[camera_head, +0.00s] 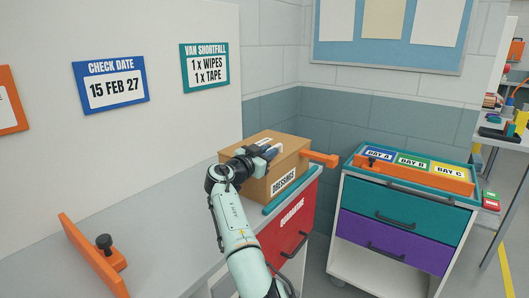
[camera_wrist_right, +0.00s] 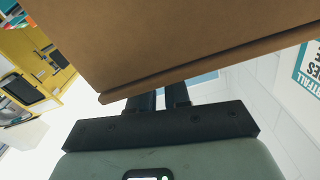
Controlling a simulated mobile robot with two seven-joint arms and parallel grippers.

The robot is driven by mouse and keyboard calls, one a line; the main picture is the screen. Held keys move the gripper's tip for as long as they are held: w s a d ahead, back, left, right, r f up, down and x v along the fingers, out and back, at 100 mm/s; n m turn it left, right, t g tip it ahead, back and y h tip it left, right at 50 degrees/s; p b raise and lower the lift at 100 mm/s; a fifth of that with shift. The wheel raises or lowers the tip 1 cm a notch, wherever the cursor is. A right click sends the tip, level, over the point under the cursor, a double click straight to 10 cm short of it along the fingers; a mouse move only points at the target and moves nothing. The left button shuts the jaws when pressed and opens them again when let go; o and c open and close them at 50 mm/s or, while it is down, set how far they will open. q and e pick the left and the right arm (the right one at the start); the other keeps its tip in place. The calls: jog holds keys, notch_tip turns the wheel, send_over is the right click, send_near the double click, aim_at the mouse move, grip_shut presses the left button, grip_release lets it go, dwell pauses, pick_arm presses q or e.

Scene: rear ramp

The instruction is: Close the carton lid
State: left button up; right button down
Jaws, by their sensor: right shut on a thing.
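The brown carton (camera_head: 262,186), labelled DRESSINGS, stands on the worktop above the red QUARANTINE drawer. Its lid (camera_head: 275,139) looks down flat or nearly so over the box; I cannot tell whether a gap is left. My right gripper (camera_head: 268,151) is at the lid's near left edge, shut on the lid. In the right wrist view, a large brown cardboard face (camera_wrist_right: 180,45) fills the top, and the fingers (camera_wrist_right: 163,100) pass behind its lower edge. The fingertips are hidden there. My left gripper is in neither view.
A teal rail (camera_head: 291,190) runs along the worktop edge before the carton. An orange bar (camera_head: 320,158) sticks out right of it. A cart (camera_head: 398,222) with a BAY A, B, C tray stands right. An orange bracket (camera_head: 92,254) is at lower left.

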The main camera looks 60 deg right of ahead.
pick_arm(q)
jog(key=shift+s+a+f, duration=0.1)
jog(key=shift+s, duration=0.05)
pick_arm(e)
jog(key=shift+s+f, duration=0.1)
jog(key=shift+f, duration=0.05)
jog(key=c, duration=1.2)
grip_release()
jog(key=shift+o, duration=0.2)
notch_tip(320, 180, up, 4)
jog(key=p, duration=0.4)
jog(key=shift+f, duration=0.1)
notch_tip(320, 180, up, 5)
jog(key=p, duration=0.5)
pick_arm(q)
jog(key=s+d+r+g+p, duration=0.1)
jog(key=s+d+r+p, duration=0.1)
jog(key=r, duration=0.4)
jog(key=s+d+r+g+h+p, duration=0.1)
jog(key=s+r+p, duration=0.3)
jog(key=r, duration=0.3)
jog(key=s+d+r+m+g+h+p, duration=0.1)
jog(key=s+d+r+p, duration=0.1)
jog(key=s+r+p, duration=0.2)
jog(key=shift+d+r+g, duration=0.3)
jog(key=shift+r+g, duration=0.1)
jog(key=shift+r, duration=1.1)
pick_arm(e)
notch_tip(320, 180, up, 11)
